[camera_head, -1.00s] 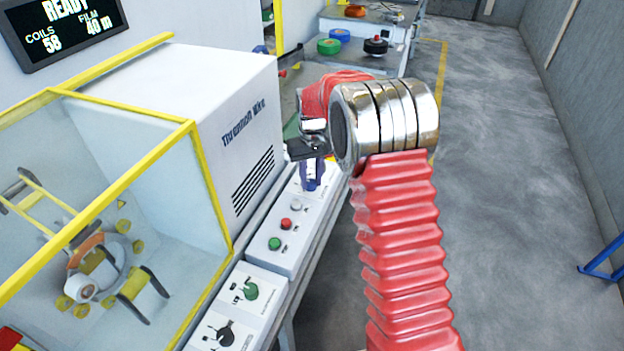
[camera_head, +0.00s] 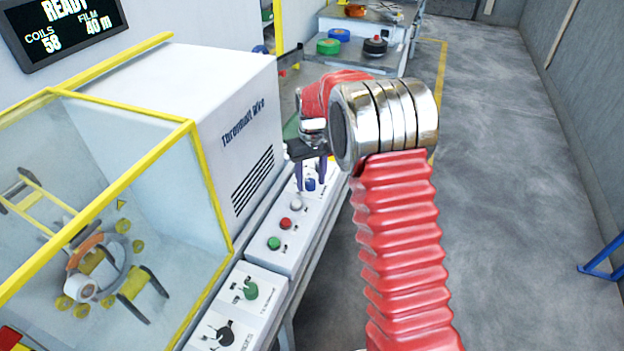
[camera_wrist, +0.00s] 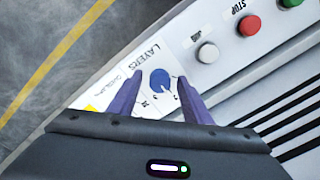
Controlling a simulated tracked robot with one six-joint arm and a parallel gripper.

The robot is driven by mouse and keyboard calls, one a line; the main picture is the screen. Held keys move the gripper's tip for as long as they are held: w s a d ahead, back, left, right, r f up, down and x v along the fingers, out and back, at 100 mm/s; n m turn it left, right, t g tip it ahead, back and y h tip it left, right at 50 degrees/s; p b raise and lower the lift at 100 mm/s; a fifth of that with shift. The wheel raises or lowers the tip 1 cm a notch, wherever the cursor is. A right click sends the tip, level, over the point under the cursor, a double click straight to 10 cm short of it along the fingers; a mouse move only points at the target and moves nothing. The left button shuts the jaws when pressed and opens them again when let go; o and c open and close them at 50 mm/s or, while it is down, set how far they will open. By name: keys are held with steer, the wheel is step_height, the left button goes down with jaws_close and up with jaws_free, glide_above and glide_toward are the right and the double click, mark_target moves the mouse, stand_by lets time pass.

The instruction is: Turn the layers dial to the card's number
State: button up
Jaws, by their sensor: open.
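The blue layers dial (camera_wrist: 160,80) sits on the white panel, beside the printed word LAYERS, in the wrist view. Its pale pointer mark is at its lower edge, and part of the scale around it is hidden by my fingers. My gripper (camera_wrist: 156,100) is open, with one purple finger on either side of the dial; I cannot tell whether they touch it. In the head view my gripper (camera_head: 310,185) points down over the panel, with the blue dial (camera_head: 310,184) between its fingers. The card's number is not readable.
Along the same panel are a white button (camera_wrist: 207,53), a red stop button (camera_wrist: 249,25) and a green button (camera_wrist: 290,2). Nearer in the head view are a green selector (camera_head: 250,290) and a black dial (camera_head: 225,336). A yellow-framed wrapping cage (camera_head: 194,125) stands left.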

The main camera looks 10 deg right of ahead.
mark_target(311, 181)
step_height(311, 181, up, 14)
steer(key=shift+d+f, duration=0.15)
stand_by(0.7)
steer(key=shift+w, duration=0.15)
steer(key=s+r+m+t, duration=0.1)
steer(key=s+r+t, duration=0.1)
steer(key=s, duration=1.6)
steer(key=s+r+m+t, duration=0.1)
steer(key=s+r+t, duration=0.2)
steer(key=s, duration=1.5)
steer(key=shift+s+r+t, duration=0.2)
steer(key=shift+r+t, duration=0.1)
steer(key=shift+r, duration=0.45)
